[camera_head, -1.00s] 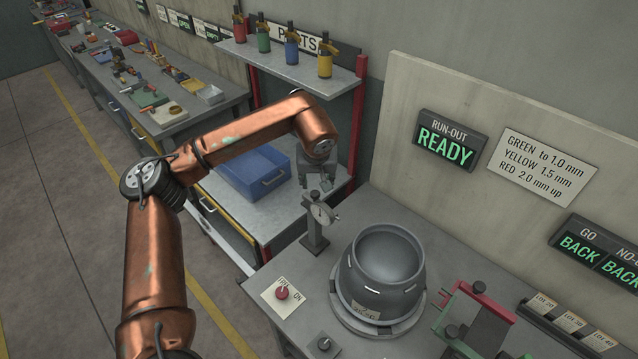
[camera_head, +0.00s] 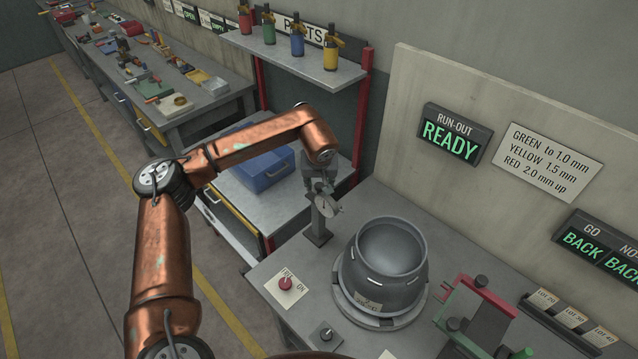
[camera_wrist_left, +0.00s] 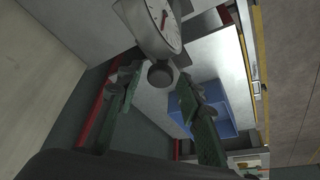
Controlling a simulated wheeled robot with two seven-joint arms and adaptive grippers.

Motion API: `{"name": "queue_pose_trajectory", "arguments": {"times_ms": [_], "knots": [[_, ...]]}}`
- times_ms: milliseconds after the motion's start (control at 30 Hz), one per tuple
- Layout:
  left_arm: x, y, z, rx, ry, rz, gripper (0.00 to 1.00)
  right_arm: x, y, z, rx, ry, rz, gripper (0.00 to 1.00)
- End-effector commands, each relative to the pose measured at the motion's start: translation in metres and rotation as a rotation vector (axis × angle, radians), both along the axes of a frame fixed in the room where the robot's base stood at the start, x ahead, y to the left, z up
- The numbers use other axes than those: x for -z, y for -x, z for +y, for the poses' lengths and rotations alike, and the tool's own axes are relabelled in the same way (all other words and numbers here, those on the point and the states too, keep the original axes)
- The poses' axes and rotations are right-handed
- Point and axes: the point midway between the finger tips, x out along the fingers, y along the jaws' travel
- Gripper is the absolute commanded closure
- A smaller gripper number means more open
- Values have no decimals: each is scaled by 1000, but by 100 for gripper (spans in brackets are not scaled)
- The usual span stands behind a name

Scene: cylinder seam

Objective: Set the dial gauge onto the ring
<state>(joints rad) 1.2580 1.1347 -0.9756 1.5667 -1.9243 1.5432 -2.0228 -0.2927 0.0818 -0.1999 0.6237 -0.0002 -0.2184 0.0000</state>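The dial gauge (camera_head: 327,206), with a round white face, sits on an upright grey stand (camera_head: 318,235) left of the ring. The ring (camera_head: 385,265) is a grey rounded, open-topped cylinder on a round base. My left gripper (camera_head: 319,184) is over the top of the gauge, pointing down. In the left wrist view the gauge's face (camera_wrist_left: 160,22) and dark round knob (camera_wrist_left: 160,74) show; the knob lies in line with the gap between my two green fingers (camera_wrist_left: 160,92), which are apart. I cannot tell whether they touch it. My right gripper is out of view.
A red button (camera_head: 285,283) on a plate and a small dark knob (camera_head: 326,333) sit at the bench's front left. A red and green fixture (camera_head: 480,310) stands right of the ring. A blue bin (camera_head: 265,170) is behind my arm. A "READY" sign (camera_head: 451,134) hangs behind.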

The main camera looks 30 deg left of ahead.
Motion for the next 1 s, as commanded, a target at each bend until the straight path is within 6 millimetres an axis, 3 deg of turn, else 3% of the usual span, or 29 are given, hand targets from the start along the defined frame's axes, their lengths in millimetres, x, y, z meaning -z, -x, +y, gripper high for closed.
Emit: {"name": "queue_pose_trajectory", "arguments": {"times_ms": [233, 467, 833, 1000], "knots": [[0, 0, 0, 0, 0, 0, 85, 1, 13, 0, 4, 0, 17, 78], [0, 0, 0, 0, 0, 0, 100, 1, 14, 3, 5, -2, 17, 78], [0, 0, -2, 1, 0, 0, 100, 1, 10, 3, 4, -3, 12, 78], [0, 0, -31, 9, 1, 2, 100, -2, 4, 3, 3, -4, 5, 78]]}}
